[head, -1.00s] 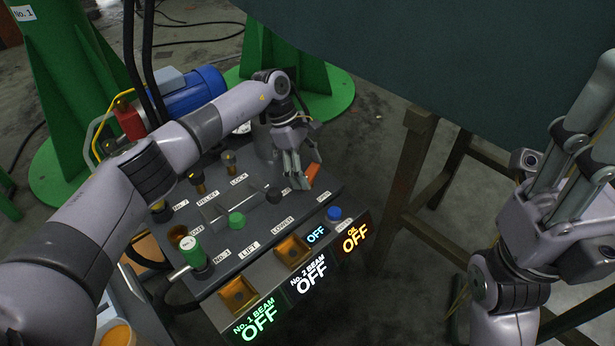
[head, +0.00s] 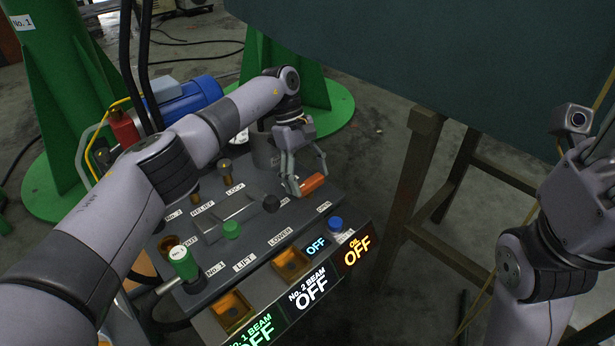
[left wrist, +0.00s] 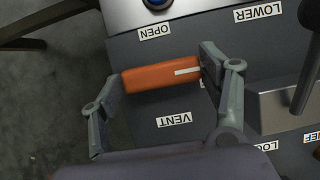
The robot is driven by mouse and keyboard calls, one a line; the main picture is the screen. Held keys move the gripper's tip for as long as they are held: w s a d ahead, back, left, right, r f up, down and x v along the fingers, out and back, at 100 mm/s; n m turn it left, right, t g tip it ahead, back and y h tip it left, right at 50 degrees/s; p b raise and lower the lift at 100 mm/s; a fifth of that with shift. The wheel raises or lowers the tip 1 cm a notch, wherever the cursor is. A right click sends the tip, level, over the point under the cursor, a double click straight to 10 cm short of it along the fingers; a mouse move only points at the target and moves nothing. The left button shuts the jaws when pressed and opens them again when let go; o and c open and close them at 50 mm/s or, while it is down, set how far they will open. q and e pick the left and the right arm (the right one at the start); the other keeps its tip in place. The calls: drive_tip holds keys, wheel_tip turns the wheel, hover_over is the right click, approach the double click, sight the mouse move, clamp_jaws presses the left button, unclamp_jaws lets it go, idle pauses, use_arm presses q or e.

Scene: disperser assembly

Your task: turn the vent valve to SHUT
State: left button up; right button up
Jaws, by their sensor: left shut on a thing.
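The vent valve handle is an orange bar (head: 313,183) near the right end of the dark control panel (head: 262,222). In the left wrist view the orange handle (left wrist: 150,77) lies almost level, with a white stripe toward its right end. My left gripper (head: 307,185) is shut on it, with one finger at each end of the bar in the left wrist view (left wrist: 161,76). The OPEN label (left wrist: 155,31) is above the bar and the VENT label (left wrist: 174,120) below. A label beside the right finger is mostly hidden. My right gripper (head: 598,190) is at the right edge, its fingers unclear.
A black lever knob (head: 271,203) and a green knob (head: 231,230) stand left of the handle. A blue button (head: 336,224) is near the panel's front edge. Lit displays (head: 312,290) read OFF. A wooden stand (head: 412,180) is to the right.

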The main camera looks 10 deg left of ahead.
use_arm(q)
drive_tip(key=o, duration=1.2)
drive_tip(key=shift+c, duration=0.2)
drive_tip(key=shift+w+a+r, duration=0.15)
drive_tip(key=shift+r, duration=0.2)
drive_tip(key=v, duration=0.6)
drive_tip(key=shift+r, duration=0.35)
drive_tip(key=shift+a, duration=0.1)
